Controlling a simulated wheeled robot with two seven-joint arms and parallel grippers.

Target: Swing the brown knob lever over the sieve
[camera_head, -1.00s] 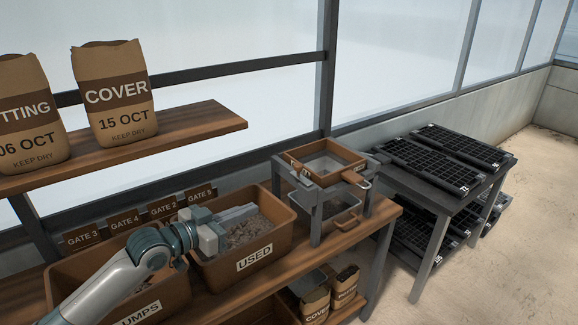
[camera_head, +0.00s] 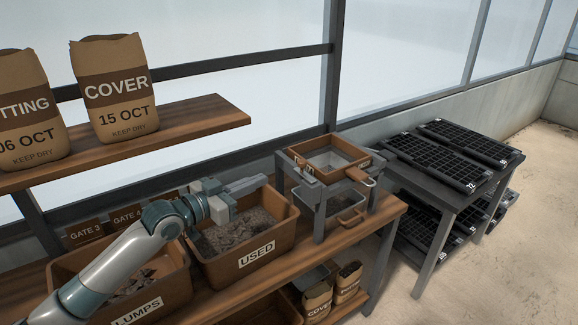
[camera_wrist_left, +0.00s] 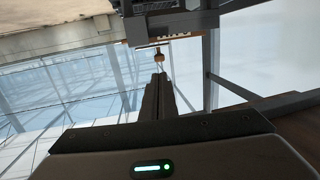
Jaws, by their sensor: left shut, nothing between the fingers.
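The sieve (camera_head: 347,168), a square brown frame, sits on top of a grey stand (camera_head: 320,215) at the bench's right end. A brown grip (camera_head: 361,180) sticks out at its front right; I cannot tell whether it belongs to the knob lever. In the left wrist view a small brown knob (camera_wrist_left: 158,55) shows just beyond the fingertips, apart from them. My left gripper (camera_head: 258,183) is shut and empty, above the back of the USED bin and left of the stand. In the left wrist view its fingers (camera_wrist_left: 158,85) are together. My right gripper is not in view.
The USED bin (camera_head: 257,254) and LUMPS bin (camera_head: 140,312) stand on the bench below my left arm. Gate signs (camera_head: 85,233) stand behind them. A shelf (camera_head: 190,122) with sacks is above. A table (camera_head: 440,190) with black trays stands to the right.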

